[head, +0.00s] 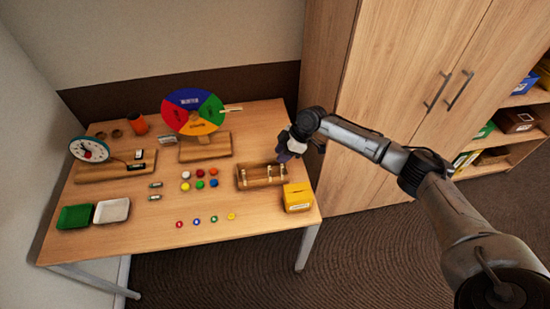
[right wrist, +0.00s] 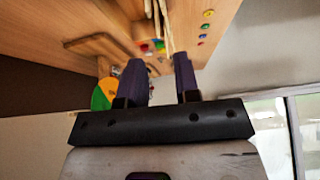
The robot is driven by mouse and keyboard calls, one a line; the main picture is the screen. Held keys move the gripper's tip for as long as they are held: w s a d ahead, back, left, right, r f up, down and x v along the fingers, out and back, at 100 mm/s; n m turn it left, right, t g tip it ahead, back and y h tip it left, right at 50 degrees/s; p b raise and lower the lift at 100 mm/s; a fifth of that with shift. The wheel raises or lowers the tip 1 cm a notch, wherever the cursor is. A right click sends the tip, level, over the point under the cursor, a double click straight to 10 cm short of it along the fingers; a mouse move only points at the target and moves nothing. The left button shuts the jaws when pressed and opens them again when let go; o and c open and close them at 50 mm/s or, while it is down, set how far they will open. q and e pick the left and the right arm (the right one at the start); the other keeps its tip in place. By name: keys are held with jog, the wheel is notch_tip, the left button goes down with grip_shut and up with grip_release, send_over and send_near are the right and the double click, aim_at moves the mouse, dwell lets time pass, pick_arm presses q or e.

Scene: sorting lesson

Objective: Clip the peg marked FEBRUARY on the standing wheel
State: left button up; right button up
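The standing wheel (head: 194,113) has blue, green, orange and red sections and stands on a wooden base (head: 205,148) at the back of the table. A pale peg (head: 232,109) sticks out at its green right edge. Part of the wheel (right wrist: 102,94) shows in the right wrist view. Several pale pegs (head: 269,172) stand in a wooden holder (head: 250,184); they also show in the right wrist view (right wrist: 167,30). I cannot read any marking on them. My right gripper (head: 283,156) is just behind the holder. Its fingers (right wrist: 158,62) are apart with nothing between them. My left gripper is not in view.
A yellow box (head: 298,197) stands right of the holder. Coloured counters (head: 200,183) lie mid-table. A tall cupboard (head: 400,80) rises beyond the table's right edge.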

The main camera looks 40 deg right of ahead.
jog(key=shift+w+d, duration=0.1)
jog(key=shift+n, duration=0.3)
jog(key=b+x, duration=0.2)
jog(key=x, duration=0.1)
jog(key=b+x, duration=0.2)
jog(key=shift+s, duration=0.4)
jog(key=shift+b+x, duration=0.35)
jog(key=shift+x, duration=0.9)
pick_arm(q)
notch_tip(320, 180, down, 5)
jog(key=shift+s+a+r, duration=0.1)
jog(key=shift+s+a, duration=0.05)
pick_arm(e)
jog(key=shift+r, duration=0.1)
